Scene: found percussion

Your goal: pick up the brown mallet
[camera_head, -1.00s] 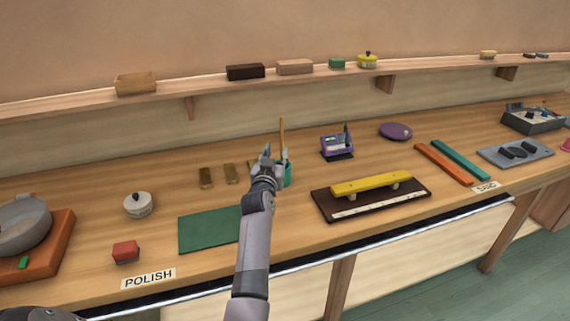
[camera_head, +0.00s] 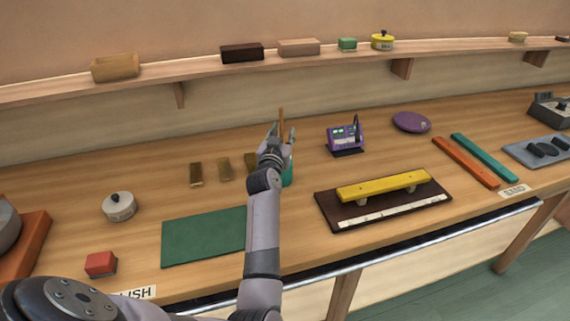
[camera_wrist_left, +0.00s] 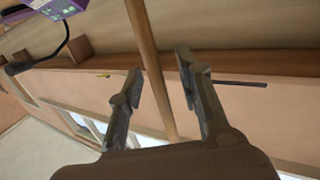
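The brown mallet (camera_head: 281,121) shows as a thin upright brown stick. Its lower end is hidden by a teal cup (camera_head: 288,172) and my gripper. My left gripper (camera_head: 279,131) is open at the stick, above the cup. In the left wrist view the stick (camera_wrist_left: 151,68) runs between the two spread fingers of the left gripper (camera_wrist_left: 160,72), with a gap visible on both sides. The mallet's head is not clearly visible. My right gripper is not in view.
A green mat (camera_head: 203,237) lies in front, left of my arm. A yellow bar on a dark board (camera_head: 335,212) lies to the right. A purple device (camera_head: 345,137) stands right of the cup. A shelf (camera_head: 205,72) runs along the wall behind.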

